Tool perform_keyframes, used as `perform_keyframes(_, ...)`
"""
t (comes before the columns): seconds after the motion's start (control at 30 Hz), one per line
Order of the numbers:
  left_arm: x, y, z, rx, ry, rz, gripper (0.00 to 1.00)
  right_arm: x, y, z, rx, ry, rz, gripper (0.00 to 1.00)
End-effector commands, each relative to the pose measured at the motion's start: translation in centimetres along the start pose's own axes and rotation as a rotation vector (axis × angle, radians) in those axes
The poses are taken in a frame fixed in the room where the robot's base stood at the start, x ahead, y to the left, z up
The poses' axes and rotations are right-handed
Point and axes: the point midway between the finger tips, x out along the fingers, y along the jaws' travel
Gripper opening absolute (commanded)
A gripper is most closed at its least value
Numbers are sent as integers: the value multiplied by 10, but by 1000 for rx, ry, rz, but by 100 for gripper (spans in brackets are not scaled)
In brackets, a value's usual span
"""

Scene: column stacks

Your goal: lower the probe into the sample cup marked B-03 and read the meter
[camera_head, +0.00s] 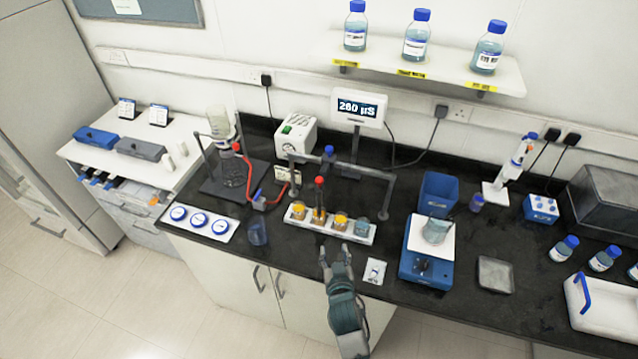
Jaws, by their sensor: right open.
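The white cup rack (330,233) stands near the bench's front edge. It holds several sample cups: an orange one at the left (298,211), a second one, a third orange one (340,222) and a blue-grey one at the right (362,228). Their markings are too small to read, so I cannot tell which is B-03. A red-topped probe (320,183) stands upright at the second cup; whether its tip is inside is unclear. The meter (358,107) shows a number that looks like 280 µS. My right gripper (334,250) is open and empty, just in front of the rack.
A grey frame (388,185) rises behind the rack. A blue balance (427,266) with a beaker stands to the right, a small white card (375,271) beside my gripper. A clear blue cup (258,233) and a white tray of round dishes (200,223) are left.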

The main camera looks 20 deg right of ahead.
Motion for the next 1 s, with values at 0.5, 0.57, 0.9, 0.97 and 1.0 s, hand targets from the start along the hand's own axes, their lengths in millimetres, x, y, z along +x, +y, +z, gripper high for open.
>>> perform_keyframes(0.5, -10, -5, -1, 2, 0, -5, 52, 42, -20, -110, 41, 307, 13, 51)
perform_keyframes(0.57, -12, -5, -1, 2, 0, -5, 52, 56, -20, -115, 40, 306, 13, 51)
perform_keyframes(0.9, -22, -1, -2, 0, 1, -1, 52, 131, -21, -137, 39, 303, 13, 51)
perform_keyframes(0.97, -24, -1, -2, 0, 1, -1, 52, 141, -21, -140, 40, 303, 13, 51)
perform_keyframes(1.0, -24, -1, -2, 0, 0, -1, 52, 147, -20, -141, 41, 302, 13, 51)
